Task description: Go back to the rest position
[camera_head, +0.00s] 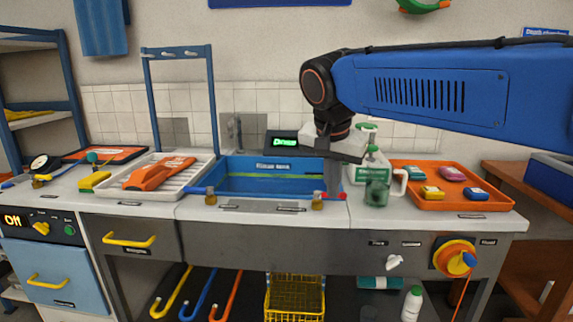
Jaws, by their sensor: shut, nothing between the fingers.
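My gripper (334,190) points down at the right end of the blue sink basin (240,184), near the bench's front edge. Its narrow fingers are together and hold nothing. My blue arm reaches in from the right, above the bench. A red knob or ball (343,197) lies just right of the fingertips; I cannot tell whether they touch. A small brass fitting (317,201) sits just left of the fingertips.
A white bottle (370,167) and a green jar (376,193) stand close right of my gripper. An orange tray (438,200) with several small blocks lies further right. A pale rack (173,168) with an orange tool (158,174) is left. A blue frame (147,95) rises behind.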

